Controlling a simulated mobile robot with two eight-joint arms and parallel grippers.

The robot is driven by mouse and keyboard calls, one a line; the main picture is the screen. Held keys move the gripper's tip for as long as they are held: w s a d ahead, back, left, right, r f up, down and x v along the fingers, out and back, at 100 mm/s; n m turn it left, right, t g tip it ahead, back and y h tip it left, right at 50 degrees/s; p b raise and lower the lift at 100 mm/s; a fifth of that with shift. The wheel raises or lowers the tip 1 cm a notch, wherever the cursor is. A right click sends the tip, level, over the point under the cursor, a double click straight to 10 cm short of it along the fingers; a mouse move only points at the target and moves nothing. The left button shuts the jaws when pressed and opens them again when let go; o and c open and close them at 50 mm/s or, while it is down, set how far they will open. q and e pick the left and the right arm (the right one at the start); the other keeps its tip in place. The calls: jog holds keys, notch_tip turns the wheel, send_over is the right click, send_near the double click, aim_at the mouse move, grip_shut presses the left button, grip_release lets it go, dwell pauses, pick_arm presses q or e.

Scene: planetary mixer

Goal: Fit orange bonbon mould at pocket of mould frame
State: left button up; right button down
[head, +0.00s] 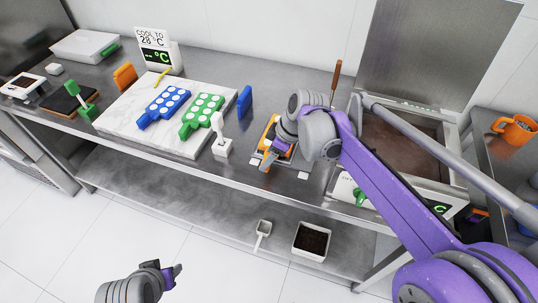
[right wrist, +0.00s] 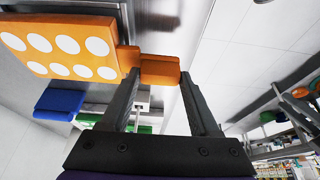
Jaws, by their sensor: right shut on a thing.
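The orange bonbon mould (right wrist: 62,45) has rows of white round cavities and fills the upper left of the right wrist view. My right gripper (right wrist: 158,72) is shut on the orange tab at its end. In the head view the right gripper (head: 273,152) hides much of the orange mould (head: 268,133), which is over the bench front. A flat pale piece (head: 303,175) shows beneath it, perhaps the mould frame; its pocket is hidden, and I cannot tell whether the mould touches it. My left gripper (head: 162,277) is low in front of the bench, away from the moulds; its opening is unclear.
A blue mould (head: 163,107) and a green mould (head: 203,115) lie on a marble slab (head: 130,105). A white upright piece (head: 220,140) and a blue block (head: 245,101) stand nearby. A dark-filled bin (head: 311,241) is on the lower shelf.

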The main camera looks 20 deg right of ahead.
jog(key=shift+f+b, duration=0.45)
jog(key=shift+f, duration=0.35)
dwell(1.6)
dwell(0.5)
jog(key=shift+c, duration=0.2)
grip_release()
jog(key=p+v, duration=0.1)
jog(key=v, duration=0.9)
jog(key=shift+r, duration=0.4)
jog(key=shift+s+d, duration=0.1)
